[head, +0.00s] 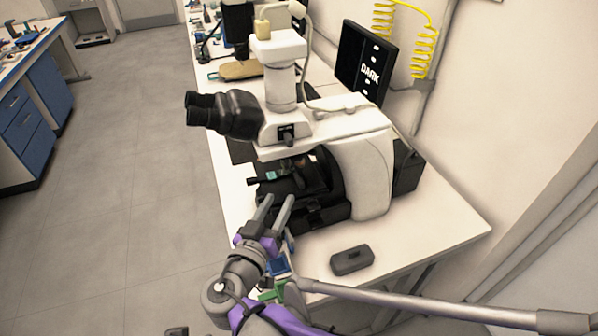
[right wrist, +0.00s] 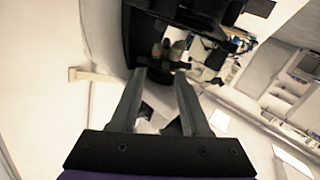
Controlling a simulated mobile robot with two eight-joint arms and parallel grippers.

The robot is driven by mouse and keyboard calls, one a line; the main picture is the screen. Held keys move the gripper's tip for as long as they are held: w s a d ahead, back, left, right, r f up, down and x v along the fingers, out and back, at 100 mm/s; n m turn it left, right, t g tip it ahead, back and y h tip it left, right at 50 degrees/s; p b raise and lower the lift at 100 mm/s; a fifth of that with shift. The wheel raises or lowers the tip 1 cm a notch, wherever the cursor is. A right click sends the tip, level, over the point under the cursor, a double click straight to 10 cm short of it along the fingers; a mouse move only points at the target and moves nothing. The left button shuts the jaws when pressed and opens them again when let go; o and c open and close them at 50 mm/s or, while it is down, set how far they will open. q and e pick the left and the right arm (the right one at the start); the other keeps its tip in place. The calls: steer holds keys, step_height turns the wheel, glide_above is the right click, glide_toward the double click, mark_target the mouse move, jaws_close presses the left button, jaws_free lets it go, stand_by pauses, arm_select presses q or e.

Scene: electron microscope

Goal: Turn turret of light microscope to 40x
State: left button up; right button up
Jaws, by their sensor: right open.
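The light microscope (head: 365,160) is white, with black eyepieces and a dark stage, and stands on the white table. Its turret is hidden in the head view. In the right wrist view, small metallic and brass-toned cylinders, apparently turret objectives (right wrist: 158,50), show just beyond my fingertips. Their magnification marks are too small to read. My right gripper (head: 279,198) is open and empty, with its fingers pointing at the dark area under the stage. In the right wrist view the gripper (right wrist: 160,73) has a clear gap between its fingers; contact cannot be told. My left gripper does not show.
A small dark grey box (head: 351,260) lies on the white table (head: 425,235) right of my right gripper. A dark screen (head: 366,62) stands behind the microscope, near a yellow coiled cable (head: 424,50). The floor left of the table is clear.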

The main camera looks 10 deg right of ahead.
mark_target(286, 166)
steer(key=shift+t, duration=0.5)
steer(key=x, duration=0.3)
steer(key=a+x, duration=0.1)
steer(key=x, duration=0.2)
steer(key=r+x, duration=0.1)
steer(key=x, duration=0.3)
steer(key=shift+w+a, duration=0.2)
steer(key=shift+w, duration=0.15)
steer(key=shift+c, duration=0.2)
jaws_close()
